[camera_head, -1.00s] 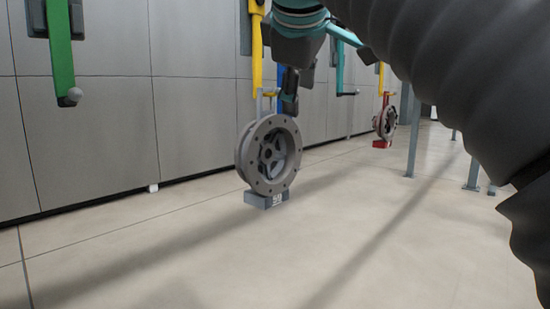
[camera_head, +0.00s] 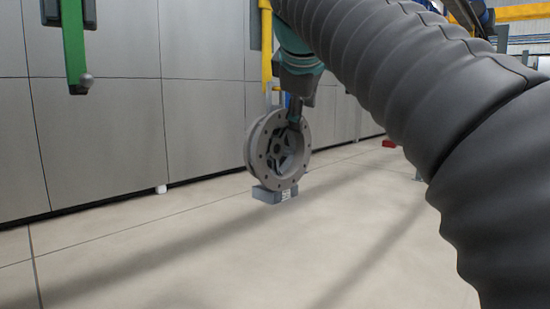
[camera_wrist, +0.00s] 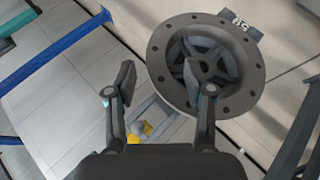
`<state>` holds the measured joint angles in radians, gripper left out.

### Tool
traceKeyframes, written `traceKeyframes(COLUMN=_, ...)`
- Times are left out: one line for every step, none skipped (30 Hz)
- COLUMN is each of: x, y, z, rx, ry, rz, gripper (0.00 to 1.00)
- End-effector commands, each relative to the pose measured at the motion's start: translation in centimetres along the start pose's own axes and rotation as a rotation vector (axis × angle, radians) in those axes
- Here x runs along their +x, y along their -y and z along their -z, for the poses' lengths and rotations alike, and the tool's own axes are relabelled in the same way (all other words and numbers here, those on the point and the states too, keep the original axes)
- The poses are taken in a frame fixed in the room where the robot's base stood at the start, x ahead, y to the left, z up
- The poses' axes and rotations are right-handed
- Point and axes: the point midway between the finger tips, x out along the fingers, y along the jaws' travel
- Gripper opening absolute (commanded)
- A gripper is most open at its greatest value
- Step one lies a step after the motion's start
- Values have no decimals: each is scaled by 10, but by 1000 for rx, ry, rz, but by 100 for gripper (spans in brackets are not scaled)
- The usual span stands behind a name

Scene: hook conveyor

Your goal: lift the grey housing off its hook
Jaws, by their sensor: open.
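The grey housing (camera_head: 257,148), a round flanged ring with spokes and bolt holes, hangs upright below a yellow hanger (camera_head: 266,50) in the head view. A grey block with a white label (camera_head: 272,194) is at its bottom. My gripper (camera_head: 294,112) is at the housing's upper rim. In the wrist view my gripper (camera_wrist: 160,78) is open. Its right finger overlaps the housing (camera_wrist: 238,98) and its left finger lies outside the rim, so the rim's edge shows between them. A yellow hook end (camera_wrist: 140,130) shows between the finger bases. I cannot tell whether the fingers touch the housing.
A green hanger (camera_head: 75,45) with a grey ball tip hangs empty at the left. Grey wall panels (camera_head: 110,120) stand behind. A red part (camera_head: 389,143) shows farther back, mostly behind my arm. The floor (camera_head: 180,250) below is clear.

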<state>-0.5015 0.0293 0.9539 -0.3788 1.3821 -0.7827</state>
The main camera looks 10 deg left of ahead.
Motion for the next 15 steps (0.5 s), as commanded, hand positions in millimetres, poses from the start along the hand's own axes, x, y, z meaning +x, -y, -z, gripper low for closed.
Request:
traceKeyframes(x=8, y=1, z=0, rx=0, ry=3, rz=1, gripper=53)
traceKeyframes(x=12, y=0, z=0, rx=0, ry=3, rz=2, gripper=53)
traceKeyframes(x=18, y=0, z=0, rx=0, ry=3, rz=2, gripper=53)
traceKeyframes(x=22, y=0, z=1, rx=0, ry=2, rz=2, gripper=53)
traceKeyframes(x=27, y=0, z=1, rx=0, ry=2, rz=2, gripper=53)
traceKeyframes(x=33, y=0, z=1, rx=-1, ry=2, rz=2, gripper=53)
traceKeyframes(x=36, y=0, z=1, rx=-1, ry=2, rz=3, gripper=53)
traceKeyframes(x=39, y=0, z=1, rx=0, ry=2, rz=2, gripper=53)
traceKeyframes(x=42, y=0, z=1, rx=0, ry=2, rz=2, gripper=53)
traceKeyframes(x=43, y=-1, z=1, rx=0, ry=1, rz=1, gripper=53)
traceKeyframes(x=44, y=-1, z=1, rx=0, ry=0, rz=1, gripper=53)
traceKeyframes(x=44, y=-1, z=1, rx=0, ry=0, rz=0, gripper=53)
traceKeyframes(x=43, y=-1, z=2, rx=0, ry=0, rz=0, gripper=53)
traceKeyframes(x=43, y=-1, z=2, rx=0, ry=0, rz=0, gripper=53)
traceKeyframes(x=43, y=-1, z=2, rx=0, ry=0, rz=0, gripper=53)
